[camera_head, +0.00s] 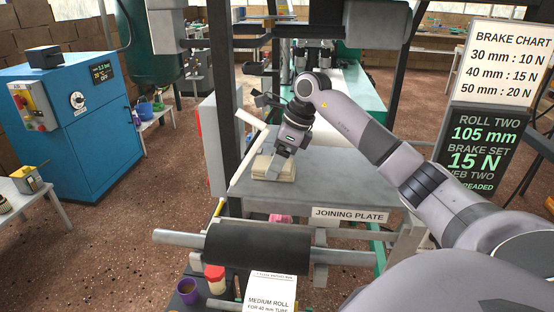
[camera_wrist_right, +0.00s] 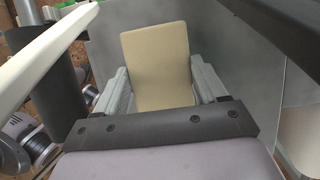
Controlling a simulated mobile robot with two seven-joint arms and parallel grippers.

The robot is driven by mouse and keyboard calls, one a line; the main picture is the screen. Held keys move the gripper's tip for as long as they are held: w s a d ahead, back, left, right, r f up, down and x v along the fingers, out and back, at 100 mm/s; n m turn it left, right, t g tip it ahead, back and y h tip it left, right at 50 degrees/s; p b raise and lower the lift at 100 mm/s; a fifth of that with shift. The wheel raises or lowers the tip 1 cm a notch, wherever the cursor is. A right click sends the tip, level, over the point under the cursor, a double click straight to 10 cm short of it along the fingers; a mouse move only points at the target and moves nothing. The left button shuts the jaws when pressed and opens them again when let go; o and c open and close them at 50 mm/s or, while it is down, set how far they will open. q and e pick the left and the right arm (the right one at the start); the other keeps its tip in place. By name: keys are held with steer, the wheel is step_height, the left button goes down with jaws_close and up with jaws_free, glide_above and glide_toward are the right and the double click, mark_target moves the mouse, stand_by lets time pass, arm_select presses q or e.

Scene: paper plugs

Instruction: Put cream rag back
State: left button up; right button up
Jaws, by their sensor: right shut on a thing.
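The cream rag (camera_head: 273,169) is a folded, pale pad on the grey metal joining plate (camera_head: 330,185), near its left side in the head view. My right gripper (camera_head: 279,157) reaches down onto it from above. In the right wrist view the rag (camera_wrist_right: 156,62) stands between the two grey fingers, and the gripper is shut on it. The head view does not show clearly whether the rag touches the plate. My left gripper is not in view.
A black roller (camera_head: 257,248) lies in front of the plate. A dark upright post (camera_head: 222,95) and a pale slanted bar (camera_head: 251,119) stand close to my right gripper. A red-and-cream pot (camera_head: 215,278) and a purple cup (camera_head: 188,291) sit below. The plate's right part is clear.

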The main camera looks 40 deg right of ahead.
steer(key=shift+f, duration=0.2)
steer(key=o, duration=1.2)
steer(key=shift+d+r, duration=0.1)
steer(key=shift+r, duration=0.35)
steer(key=v, duration=1.1)
steer(key=shift+s+r, duration=0.2)
